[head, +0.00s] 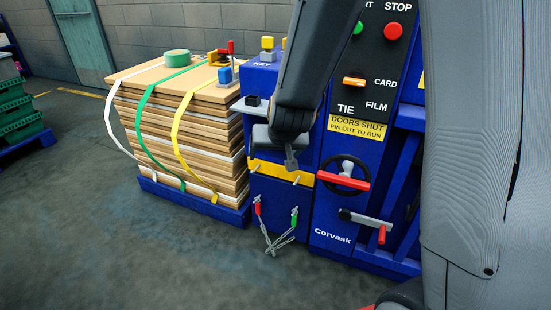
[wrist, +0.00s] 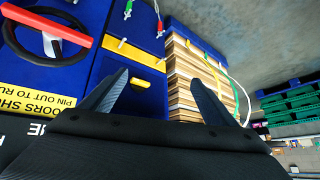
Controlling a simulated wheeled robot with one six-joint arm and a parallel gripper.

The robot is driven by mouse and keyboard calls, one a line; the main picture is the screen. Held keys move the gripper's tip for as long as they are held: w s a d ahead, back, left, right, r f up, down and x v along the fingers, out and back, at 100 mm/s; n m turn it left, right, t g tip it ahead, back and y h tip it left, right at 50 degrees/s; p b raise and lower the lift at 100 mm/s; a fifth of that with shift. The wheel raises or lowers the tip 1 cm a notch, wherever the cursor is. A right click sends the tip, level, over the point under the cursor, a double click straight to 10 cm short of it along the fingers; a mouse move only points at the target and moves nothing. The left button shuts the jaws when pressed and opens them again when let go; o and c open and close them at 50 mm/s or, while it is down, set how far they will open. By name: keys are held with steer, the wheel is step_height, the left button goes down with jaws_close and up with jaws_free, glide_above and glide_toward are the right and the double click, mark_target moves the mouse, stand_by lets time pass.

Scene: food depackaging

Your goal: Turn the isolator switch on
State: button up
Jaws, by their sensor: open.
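No part is labelled as the isolator switch, so I cannot tell for certain which one it is. The blue machine's panel (head: 372,85) carries an orange selector (head: 354,81) by the words CARD, FILM and TIE, lying about level. Below is a black wheel with a red bar (head: 345,181), which also shows in the wrist view (wrist: 45,27). A crank with a red grip (head: 381,234) sits lower. My gripper (wrist: 160,77) is open and empty, its fingers apart before the blue front and yellow strip. In the head view, it (head: 291,160) is partly hidden behind my own arm.
A strapped stack of boards (head: 190,120) stands left of the machine, with a green tape roll (head: 177,56) on top. Red and green clips (head: 294,217) hang on cables low on the blue front. Green crates (head: 17,115) stand far left. The floor in front is clear.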

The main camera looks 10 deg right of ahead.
steer(key=w+d+f+m+t+h+b, duration=0.1)
steer(key=w+f+m+t+h+b, duration=0.55)
steer(key=w+f+h+b, duration=0.8)
steer(key=w+d+f+y+b, duration=0.1)
steer(key=w+d+y+b, duration=0.2)
steer(key=w, duration=0.8)
steer(key=shift+d+f+n+t+y+b, duration=0.15)
steer(key=shift+d+n+t+y+b, duration=0.35)
steer(key=shift+d, duration=0.4)
steer(key=shift+w, duration=0.1)
steer(key=c, duration=1.1)
steer(key=shift+o, duration=0.2)
